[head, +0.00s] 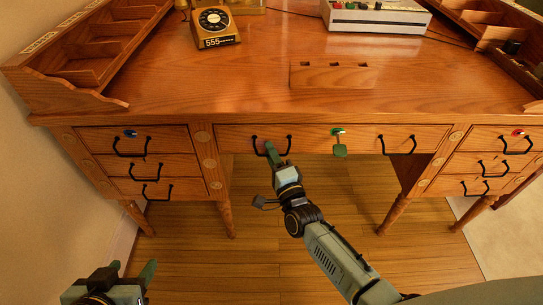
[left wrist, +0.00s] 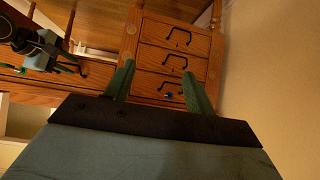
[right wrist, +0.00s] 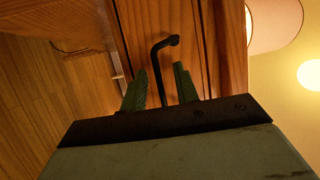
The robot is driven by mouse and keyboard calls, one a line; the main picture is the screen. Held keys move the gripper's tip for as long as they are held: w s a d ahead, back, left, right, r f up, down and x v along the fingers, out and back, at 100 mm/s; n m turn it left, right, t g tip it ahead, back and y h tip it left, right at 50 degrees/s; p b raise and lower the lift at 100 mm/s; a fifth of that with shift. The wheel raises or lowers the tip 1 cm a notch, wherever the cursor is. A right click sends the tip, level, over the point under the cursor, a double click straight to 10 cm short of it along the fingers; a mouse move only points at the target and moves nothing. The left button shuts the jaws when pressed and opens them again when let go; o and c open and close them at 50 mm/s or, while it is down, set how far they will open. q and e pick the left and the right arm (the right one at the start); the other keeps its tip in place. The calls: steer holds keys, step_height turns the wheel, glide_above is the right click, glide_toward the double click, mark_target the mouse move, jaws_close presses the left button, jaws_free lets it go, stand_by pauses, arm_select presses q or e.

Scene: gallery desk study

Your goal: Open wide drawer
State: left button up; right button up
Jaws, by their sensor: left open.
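The wide drawer (head: 310,139) is shut in the middle of the desk, flush with its front. My right gripper (head: 270,150) is at the left handle. In the right wrist view a black handle (right wrist: 160,72) runs between the fingers of my right gripper (right wrist: 160,75), with narrow gaps on both sides. My left gripper (head: 134,270) is open and empty, low at the front left; it also shows in the left wrist view (left wrist: 160,75).
Narrow drawers stand at the left (head: 142,140) and right (head: 500,140), all shut. On the desktop are a telephone (head: 213,25), a wooden block with slots (head: 333,75) and a white box with coloured knobs (head: 375,16). The floor below the wide drawer is clear.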

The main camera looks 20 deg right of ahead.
jaws_close()
stand_by(0.4)
